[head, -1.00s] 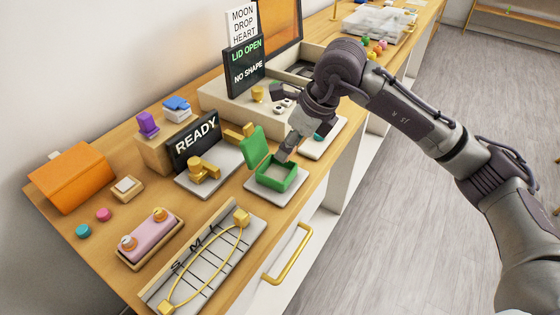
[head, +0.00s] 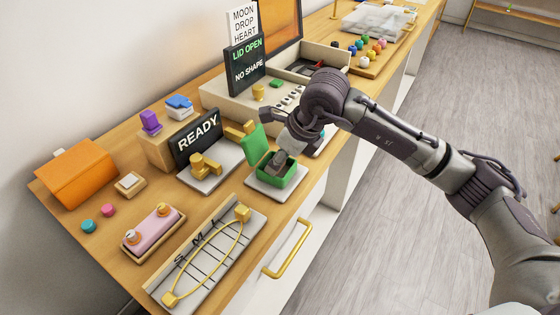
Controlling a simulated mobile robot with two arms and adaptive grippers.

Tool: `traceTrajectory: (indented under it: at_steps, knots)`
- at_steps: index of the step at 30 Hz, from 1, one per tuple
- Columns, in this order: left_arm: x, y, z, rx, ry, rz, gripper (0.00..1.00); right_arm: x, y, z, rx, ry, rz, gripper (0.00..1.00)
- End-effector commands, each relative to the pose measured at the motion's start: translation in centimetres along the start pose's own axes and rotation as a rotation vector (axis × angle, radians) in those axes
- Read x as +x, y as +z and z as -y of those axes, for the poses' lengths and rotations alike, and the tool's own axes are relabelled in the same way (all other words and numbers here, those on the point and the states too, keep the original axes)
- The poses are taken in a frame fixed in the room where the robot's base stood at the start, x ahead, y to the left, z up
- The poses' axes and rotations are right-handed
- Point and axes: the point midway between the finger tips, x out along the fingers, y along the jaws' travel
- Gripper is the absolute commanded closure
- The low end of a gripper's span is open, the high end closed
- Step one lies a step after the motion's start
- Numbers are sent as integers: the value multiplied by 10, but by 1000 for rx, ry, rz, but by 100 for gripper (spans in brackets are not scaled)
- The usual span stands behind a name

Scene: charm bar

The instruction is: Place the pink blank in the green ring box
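The green ring box (head: 291,177) stands on a pale pad with its green lid (head: 255,145) raised. My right gripper (head: 278,160) points down into the box opening, its fingertips inside or just above the rim. The fingers are small and partly hidden, so I cannot tell whether they are open or hold anything. No pink blank is visible at the gripper. A small pink disc (head: 108,210) lies on the table at the left, beside a teal disc (head: 89,226); I cannot tell whether it is a blank. My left gripper is not in view.
A READY sign (head: 198,137) and a gold press-like fixture (head: 206,164) stand left of the box. A sizing board (head: 206,250) and a pink cushion tray (head: 154,229) lie in front. Several coloured pieces (head: 371,52) sit on a wooden board at the back. A display reads LID OPEN, NO SHAPE (head: 247,66).

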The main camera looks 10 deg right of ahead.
Motion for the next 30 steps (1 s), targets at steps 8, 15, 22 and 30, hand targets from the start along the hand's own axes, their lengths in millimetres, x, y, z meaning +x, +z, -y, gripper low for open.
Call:
traceTrajectory:
  at_steps: [8,15,22,30]
  knots:
    - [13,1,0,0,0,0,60,23,-19,1,6,3,-45,85]
    - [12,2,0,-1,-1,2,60,22,-20,1,7,2,-47,28]
    - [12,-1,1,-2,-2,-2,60,22,-20,1,8,2,-47,28]
    - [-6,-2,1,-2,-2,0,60,6,-11,0,7,4,-43,28]
